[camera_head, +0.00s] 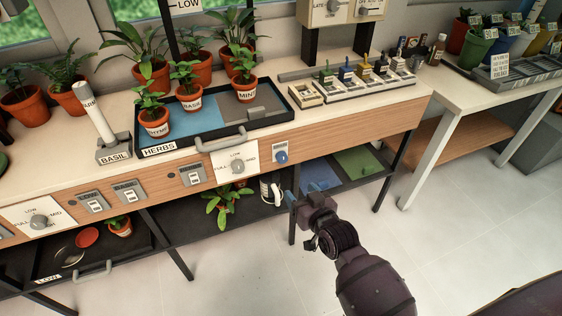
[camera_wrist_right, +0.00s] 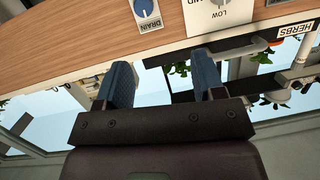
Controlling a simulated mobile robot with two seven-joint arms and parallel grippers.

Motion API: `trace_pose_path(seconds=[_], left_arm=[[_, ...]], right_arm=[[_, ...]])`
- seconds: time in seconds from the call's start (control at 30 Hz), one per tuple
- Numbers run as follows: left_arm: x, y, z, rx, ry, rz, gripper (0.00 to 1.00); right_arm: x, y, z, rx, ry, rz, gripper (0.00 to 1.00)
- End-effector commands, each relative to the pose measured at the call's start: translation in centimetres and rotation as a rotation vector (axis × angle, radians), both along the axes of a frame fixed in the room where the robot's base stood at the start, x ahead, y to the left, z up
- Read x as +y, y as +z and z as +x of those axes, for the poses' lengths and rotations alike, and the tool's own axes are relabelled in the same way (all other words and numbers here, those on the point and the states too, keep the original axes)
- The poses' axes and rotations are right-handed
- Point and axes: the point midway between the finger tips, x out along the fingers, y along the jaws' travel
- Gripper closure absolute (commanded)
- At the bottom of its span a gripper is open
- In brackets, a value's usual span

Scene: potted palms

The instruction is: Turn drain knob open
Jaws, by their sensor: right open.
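The drain knob (camera_head: 281,157) is a round blue knob on a small grey plate on the wooden front panel of the bench. In the right wrist view the knob (camera_wrist_right: 143,8) shows at the top edge, above the plate's word DRAIN, upside down. My right gripper (camera_head: 303,197) is below and a little right of the knob in the head view, apart from it. Its two blue-grey fingers (camera_wrist_right: 165,80) are spread wide with nothing between them. My left gripper is in neither view.
A dial panel (camera_head: 237,166) is left of the knob. Above it, a HERBS tray (camera_head: 185,147) with potted plants has a grey handle (camera_head: 220,138) sticking out in front. A white jug (camera_head: 270,188) and a plant stand on the lower shelf. The floor (camera_head: 370,245) in front is clear.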

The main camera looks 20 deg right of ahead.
Motion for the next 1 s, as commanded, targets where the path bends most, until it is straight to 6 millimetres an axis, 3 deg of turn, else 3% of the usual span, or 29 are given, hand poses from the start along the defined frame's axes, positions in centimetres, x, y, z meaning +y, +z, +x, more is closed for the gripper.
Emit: trace_pose_path(seconds=[0.1, 0.27, 0.43, 0.67, 1.0], left_arm=[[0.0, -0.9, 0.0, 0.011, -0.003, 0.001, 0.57], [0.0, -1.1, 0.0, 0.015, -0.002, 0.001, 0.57], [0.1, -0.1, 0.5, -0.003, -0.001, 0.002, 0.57], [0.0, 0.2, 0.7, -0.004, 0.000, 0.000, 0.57], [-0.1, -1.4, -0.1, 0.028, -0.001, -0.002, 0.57]], right_arm=[[0.7, -1.2, 3.1, -0.044, -0.009, 0.048, 0.37], [1.0, -2.6, 6.0, -0.103, -0.047, 0.110, 0.37], [-0.4, -4.3, 6.0, -0.144, -0.108, 0.134, 0.37], [-1.0, -3.7, 6.1, -0.204, -0.134, 0.114, 0.37], [-1.0, -4.1, 9.8, -0.198, -0.132, 0.111, 0.37]])
